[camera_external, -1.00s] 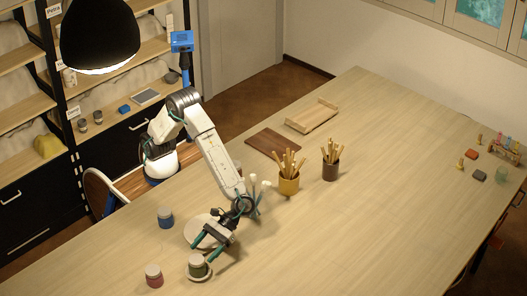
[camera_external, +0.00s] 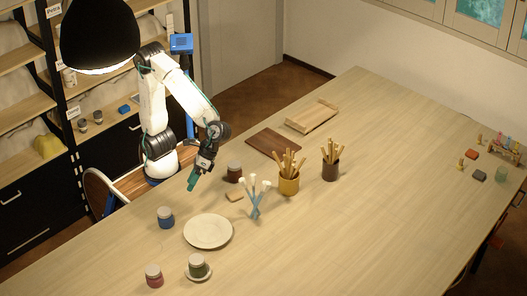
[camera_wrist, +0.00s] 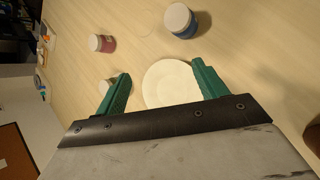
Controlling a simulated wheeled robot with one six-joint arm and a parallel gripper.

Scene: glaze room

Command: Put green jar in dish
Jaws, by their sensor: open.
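The green jar (camera_external: 197,264) has a pale lid and stands upright in the small pale dish (camera_external: 206,276) near the front of the table in the external view. In the wrist view the green jar (camera_wrist: 113,83) is mostly hidden behind a green finger. My gripper (camera_external: 194,181) is open and empty, raised near the table's left edge, well apart from the jar and dish. Its two green fingers (camera_wrist: 160,74) are spread in the wrist view.
A large pale plate (camera_external: 208,231) lies between my gripper and the dish. A blue jar (camera_external: 165,218), a red jar (camera_external: 154,276) and a brown jar (camera_external: 234,172) stand nearby. White-tipped tools (camera_external: 256,195) and an ochre cup of sticks (camera_external: 289,181) stand farther right. The table's right side is largely clear.

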